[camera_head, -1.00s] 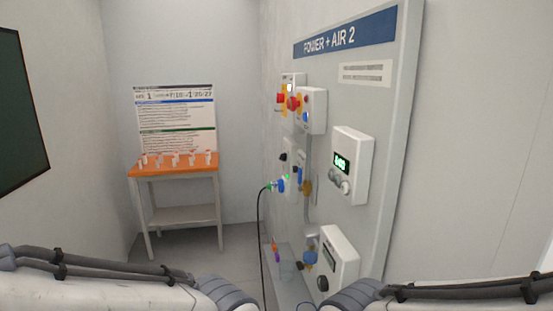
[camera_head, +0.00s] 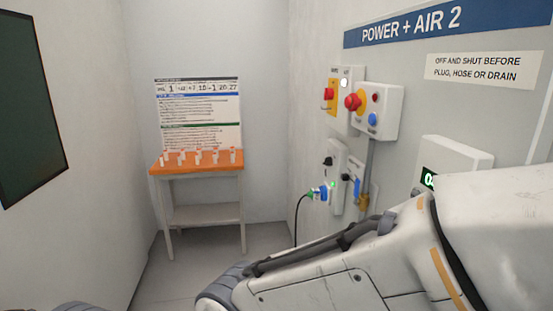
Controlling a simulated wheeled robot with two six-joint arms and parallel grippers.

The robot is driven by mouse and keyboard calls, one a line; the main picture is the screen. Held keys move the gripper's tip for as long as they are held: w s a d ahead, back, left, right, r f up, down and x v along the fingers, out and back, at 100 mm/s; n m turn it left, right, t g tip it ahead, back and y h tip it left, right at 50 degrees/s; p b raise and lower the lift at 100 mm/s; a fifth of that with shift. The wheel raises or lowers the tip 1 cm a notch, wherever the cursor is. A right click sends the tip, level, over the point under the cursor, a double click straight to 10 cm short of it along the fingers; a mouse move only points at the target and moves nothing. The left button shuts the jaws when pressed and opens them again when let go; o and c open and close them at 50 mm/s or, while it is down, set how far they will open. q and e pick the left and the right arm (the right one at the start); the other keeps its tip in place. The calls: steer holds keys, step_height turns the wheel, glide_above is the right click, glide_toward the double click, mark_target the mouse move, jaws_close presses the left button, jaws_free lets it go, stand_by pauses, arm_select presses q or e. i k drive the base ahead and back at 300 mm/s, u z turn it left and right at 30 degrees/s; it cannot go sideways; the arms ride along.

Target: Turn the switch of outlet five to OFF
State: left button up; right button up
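The POWER + AIR 2 panel (camera_head: 408,60) is on the right wall. A white outlet box (camera_head: 337,178) low on it carries a black rotary switch (camera_head: 328,161), a small green light and a blue plug (camera_head: 321,193) with a black cable. I cannot read an outlet number or the switch's position. A second black knob (camera_head: 346,178) with a blue part (camera_head: 356,188) sits just right of it. My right arm crosses the lower right and hides the lower panel. Neither gripper shows; only a bit of my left arm is at the bottom left edge.
Above the outlet are boxes with red buttons (camera_head: 352,102) and a blue button (camera_head: 373,119). A display box (camera_head: 455,158) is partly behind my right arm. An orange-topped table (camera_head: 196,170) with small white-and-red items stands at the back, below a notice (camera_head: 200,115). A dark board (camera_head: 28,110) hangs left.

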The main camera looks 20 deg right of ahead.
mark_target(327, 161)
steer(key=u, duration=0.05)
steer(key=i, duration=0.9)
steer(key=z, duration=0.4)
